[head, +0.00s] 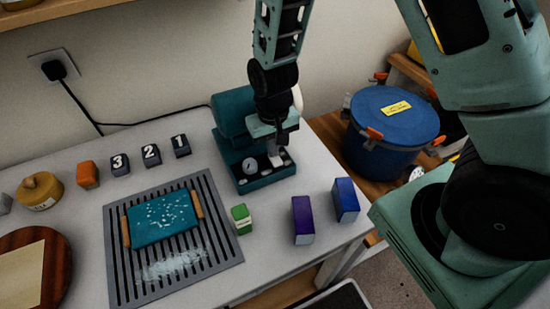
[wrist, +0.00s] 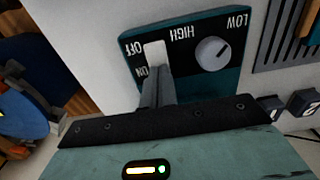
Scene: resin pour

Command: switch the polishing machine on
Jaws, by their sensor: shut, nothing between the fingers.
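The teal polishing machine (head: 235,112) stands at the back right of the white table, with its control panel facing up at the front. In the wrist view the panel (wrist: 205,82) carries a white switch (wrist: 155,52) with OFF and ON beside it, and a round grey dial (wrist: 212,53) between HIGH and LOW. My gripper (head: 281,145) is shut and empty, pointing down over the switch side of the panel. In the wrist view its fingertips (wrist: 157,73) cover the switch's ON end. I cannot tell whether they touch it or which way it is tipped.
A slotted grey mat (head: 120,270) with a teal block (head: 160,219) lies left of the machine. A green box (head: 241,219), a purple box (head: 303,220) and a blue box (head: 345,201) stand in front. A blue lidded bucket (head: 385,150) is at right.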

